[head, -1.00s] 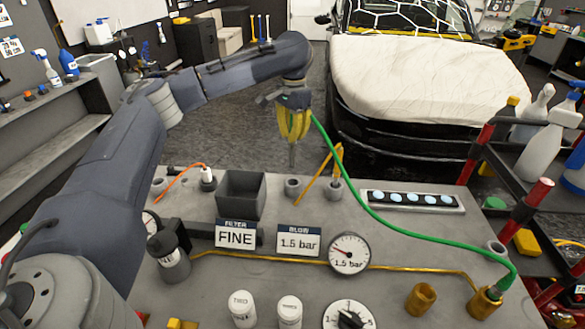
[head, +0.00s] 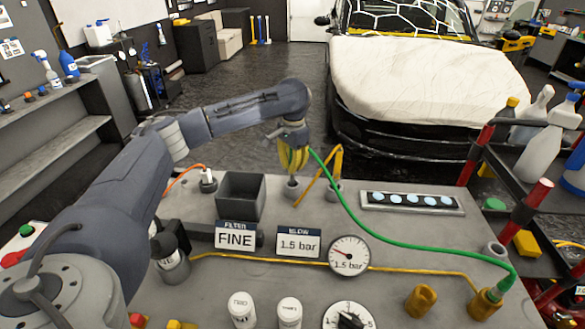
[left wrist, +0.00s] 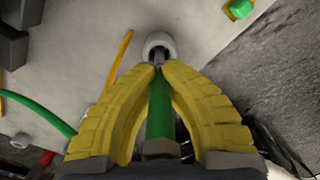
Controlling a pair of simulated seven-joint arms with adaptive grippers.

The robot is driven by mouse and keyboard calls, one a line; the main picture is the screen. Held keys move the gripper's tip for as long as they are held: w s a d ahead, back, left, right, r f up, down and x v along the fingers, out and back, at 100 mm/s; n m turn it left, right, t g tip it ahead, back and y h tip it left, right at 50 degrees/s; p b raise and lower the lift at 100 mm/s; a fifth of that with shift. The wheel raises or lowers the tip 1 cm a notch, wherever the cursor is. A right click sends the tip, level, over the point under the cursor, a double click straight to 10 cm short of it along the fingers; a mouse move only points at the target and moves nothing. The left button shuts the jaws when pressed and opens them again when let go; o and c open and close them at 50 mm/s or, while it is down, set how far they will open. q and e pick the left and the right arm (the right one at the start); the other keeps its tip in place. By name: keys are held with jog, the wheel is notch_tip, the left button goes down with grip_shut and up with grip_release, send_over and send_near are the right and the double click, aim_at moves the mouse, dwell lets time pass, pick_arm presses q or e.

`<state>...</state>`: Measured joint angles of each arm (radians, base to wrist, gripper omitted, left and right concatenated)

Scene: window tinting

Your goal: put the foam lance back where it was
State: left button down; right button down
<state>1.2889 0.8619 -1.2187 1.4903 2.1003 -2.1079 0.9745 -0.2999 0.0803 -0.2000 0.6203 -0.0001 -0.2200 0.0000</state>
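My left gripper (head: 292,168) has yellow fingers and is shut on the foam lance, which has a green body and a thin grey nozzle. In the left wrist view the lance (left wrist: 159,112) lies between the fingers, its nozzle pointing at a round grey holder (left wrist: 158,44). In the head view the nozzle is at the mouth of this holder (head: 292,190) on the grey bench; how deep it sits I cannot tell. The fingers hide much of the lance there. A green hose (head: 375,230) runs from it to a brass fitting (head: 485,303). My right gripper is not in view.
A yellow-orange bent tool (head: 336,162) stands in the holder to the right. An open dark box (head: 241,197) is close on the left. The FINE sign (head: 235,239), 1.5 bar sign (head: 298,243) and gauge (head: 348,256) stand in front. A light strip (head: 412,201) lies right.

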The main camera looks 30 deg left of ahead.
pick_arm(q)
jog(key=shift+f, duration=0.35)
jog(key=shift+f, duration=0.1)
jog(key=c, duration=1.6)
grip_release()
notch_tip(320, 180, up, 12)
jog(key=shift+w+r, duration=0.1)
